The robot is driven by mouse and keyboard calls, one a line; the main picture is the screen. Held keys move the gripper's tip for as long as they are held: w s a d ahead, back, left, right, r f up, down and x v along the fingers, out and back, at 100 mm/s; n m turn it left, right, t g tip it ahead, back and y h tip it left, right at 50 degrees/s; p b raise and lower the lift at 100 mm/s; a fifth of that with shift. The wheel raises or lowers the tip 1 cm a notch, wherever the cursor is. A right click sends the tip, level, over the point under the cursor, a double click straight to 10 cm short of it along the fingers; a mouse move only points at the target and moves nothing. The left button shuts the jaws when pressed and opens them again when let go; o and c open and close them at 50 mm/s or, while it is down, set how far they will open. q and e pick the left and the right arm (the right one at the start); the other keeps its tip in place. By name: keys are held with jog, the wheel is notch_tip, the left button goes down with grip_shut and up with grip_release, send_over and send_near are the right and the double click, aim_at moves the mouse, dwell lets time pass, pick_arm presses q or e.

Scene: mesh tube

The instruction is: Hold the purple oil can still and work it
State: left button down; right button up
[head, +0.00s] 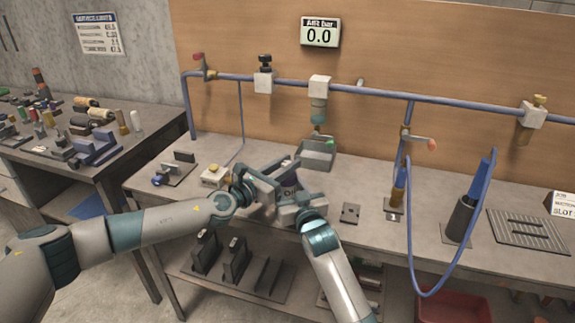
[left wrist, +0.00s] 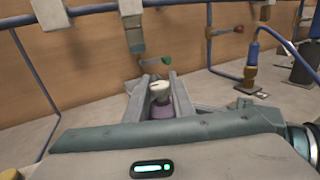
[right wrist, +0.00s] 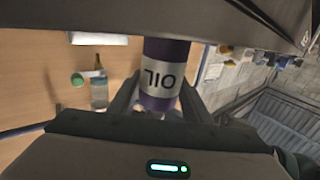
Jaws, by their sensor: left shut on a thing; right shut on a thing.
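The purple oil can (head: 290,190) is mostly hidden between my two grippers near the middle of the bench in the head view. In the right wrist view the can (right wrist: 165,50) shows a silver band lettered OIL, upside down in that picture. My right gripper (right wrist: 158,103) has a finger on each side of its body. My left gripper (left wrist: 157,92) is shut at the can's top. Its fingers flank the pale cap, with the purple body (left wrist: 162,112) just below. In the head view the left gripper (head: 272,178) reaches in from the left, above the right gripper (head: 294,196).
Behind the can stands a grey tray (head: 318,154) under the air line's filter (head: 319,108). A blue hose (head: 412,270) loops over the bench front at right, near a dark holder (head: 461,219). A switch box (head: 214,176) sits left. A gauge (head: 320,33) reads 0.0.

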pick_arm(q)
jog(key=shift+s+d+r+y, duration=0.15)
jog(key=shift+d+r+y, duration=0.1)
jog(key=shift+d+y, duration=0.05)
jog(key=shift+a+f+n+t+y, duration=0.15)
jog(key=shift+n+t+y, duration=0.55)
jog(key=shift+n, duration=0.2)
jog(key=shift+y, duration=0.5)
jog(key=c, duration=1.6)
grip_release()
jog(key=shift+c, duration=0.2)
jog(key=shift+o, duration=0.6)
jog(key=shift+a+f, duration=0.1)
jog(key=shift+a, duration=0.05)
jog(key=shift+a, duration=0.1)
jog(key=v, duration=1.2)
jog(key=shift+f, duration=0.2)
